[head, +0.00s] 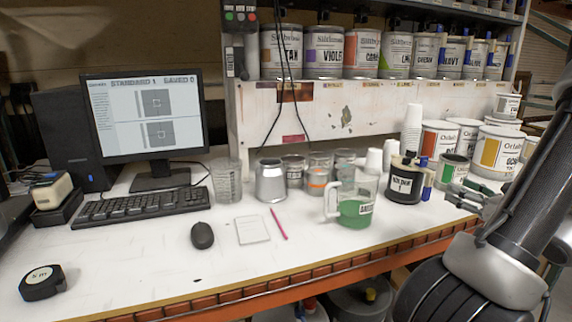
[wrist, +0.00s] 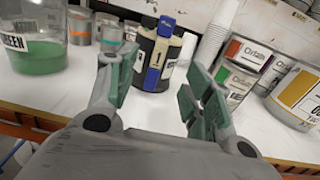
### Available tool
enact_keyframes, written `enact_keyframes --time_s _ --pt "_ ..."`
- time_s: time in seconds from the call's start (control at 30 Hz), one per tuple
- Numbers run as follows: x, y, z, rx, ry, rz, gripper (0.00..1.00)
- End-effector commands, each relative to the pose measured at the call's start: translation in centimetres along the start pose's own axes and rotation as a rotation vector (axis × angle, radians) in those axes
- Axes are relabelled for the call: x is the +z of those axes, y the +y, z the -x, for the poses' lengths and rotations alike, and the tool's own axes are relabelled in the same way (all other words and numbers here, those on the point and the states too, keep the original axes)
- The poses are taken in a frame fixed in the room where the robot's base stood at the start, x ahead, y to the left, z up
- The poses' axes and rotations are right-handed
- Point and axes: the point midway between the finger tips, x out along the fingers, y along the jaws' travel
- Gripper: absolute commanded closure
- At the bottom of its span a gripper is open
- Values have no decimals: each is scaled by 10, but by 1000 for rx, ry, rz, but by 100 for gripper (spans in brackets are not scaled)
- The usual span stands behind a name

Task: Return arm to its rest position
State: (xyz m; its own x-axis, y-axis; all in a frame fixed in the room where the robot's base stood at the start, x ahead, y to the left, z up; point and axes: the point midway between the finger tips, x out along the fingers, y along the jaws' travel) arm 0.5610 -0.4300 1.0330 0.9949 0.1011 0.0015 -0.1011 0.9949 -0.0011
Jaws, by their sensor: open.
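My arm comes in from the right in the head view. My gripper (head: 474,197) is at the right end of the bench, in front of the paint cans. In the wrist view my gripper (wrist: 157,92) has its green-padded fingers spread wide with nothing between them. A black container with a blue marker-like part (wrist: 156,62) stands upright beyond the fingers, apart from them. It also shows as a black-and-cream pot (head: 404,181) in the head view. A clear jug with green liquid (head: 354,200) stands to its left.
Paint cans (head: 496,150) crowd the right end of the bench near my gripper. A stack of white cups (head: 411,128) stands behind the black container. A monitor (head: 145,115), keyboard (head: 139,205) and mouse (head: 202,235) occupy the left. The bench's front middle is mostly clear.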

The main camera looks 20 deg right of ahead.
Motion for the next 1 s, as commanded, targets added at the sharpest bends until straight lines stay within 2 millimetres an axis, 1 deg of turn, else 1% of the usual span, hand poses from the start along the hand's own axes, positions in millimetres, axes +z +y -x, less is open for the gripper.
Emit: enact_keyframes --time_s 0.07,0.1,0.17,0.27,0.3,0.37,0.4,0.5,0.6,0.63,0.7,0.77,0.8,0.87,0.9,0.97,1.0 --pt "-2 -1 0 -3 8 21 49" --pt "-8 1 1 7 34 43 49" --pt "-20 12 6 48 82 67 49" --pt "-46 40 21 151 176 107 49" --pt "-54 55 30 207 221 137 49" --pt "-61 79 45 310 294 206 49" --pt "-64 97 52 391 339 262 49" --pt "-65 138 71 623 442 435 49" --pt "-61 167 90 856 522 632 49" --pt "-59 174 95 928 543 699 49" --pt "-51 187 107 1100 583 870 49" --pt "-42 194 115 1248 608 1035 49" --pt "-35 197 119 1344 619 1154 49" --pt "-23 199 122 1475 626 1336 49" --pt "-13 200 122 1552 623 1460 49" --pt "2 203 118 1650 608 1645 49" --pt "13 206 114 1701 590 1769 49"
